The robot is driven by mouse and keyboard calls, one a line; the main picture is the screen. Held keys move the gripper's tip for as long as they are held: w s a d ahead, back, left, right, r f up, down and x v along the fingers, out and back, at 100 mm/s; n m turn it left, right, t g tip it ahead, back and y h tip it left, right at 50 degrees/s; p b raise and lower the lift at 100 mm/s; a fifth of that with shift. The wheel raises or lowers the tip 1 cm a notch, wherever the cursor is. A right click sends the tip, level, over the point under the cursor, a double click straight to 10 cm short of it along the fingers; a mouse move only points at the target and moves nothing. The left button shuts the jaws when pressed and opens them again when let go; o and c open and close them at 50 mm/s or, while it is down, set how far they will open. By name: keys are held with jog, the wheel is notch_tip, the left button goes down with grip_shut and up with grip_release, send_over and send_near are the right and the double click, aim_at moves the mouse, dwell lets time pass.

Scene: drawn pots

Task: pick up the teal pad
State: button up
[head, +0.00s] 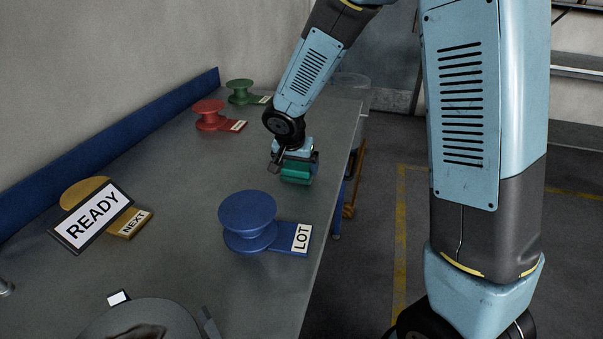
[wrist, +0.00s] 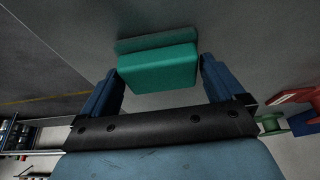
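The teal pad (head: 297,173) is a block with a thin flange, low over the grey table near its right edge in the head view. My gripper (head: 293,160) is directly above it, pointing down. In the wrist view the pad (wrist: 158,70) lies between and just beyond the fingertips of my gripper (wrist: 160,78). The fingers are spread about as wide as the pad, one near each side. They look open; a narrow gap shows by the right finger. The pad's underside is hidden.
A blue knobbed piece labelled LOT (head: 248,218) stands nearer on the table (head: 180,190). Red (head: 209,114) and green (head: 240,91) ones stand at the back left. A READY sign (head: 91,218) stands by a yellow piece (head: 128,222). The table edge is close right of the pad.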

aim_at(299, 164)
jog(key=c, duration=0.3)
jog(key=shift+c, duration=0.3)
jog(key=shift+r, duration=0.55)
jog(key=r, duration=0.2)
jog(key=shift+s+r, duration=0.2)
jog(key=shift+r, duration=0.15)
jog(key=s+r, duration=0.9)
jog(key=s, duration=0.4)
jog(key=shift+s+d+r, duration=0.15)
jog(key=shift+s+d, duration=0.15)
jog(key=shift+d, duration=0.05)
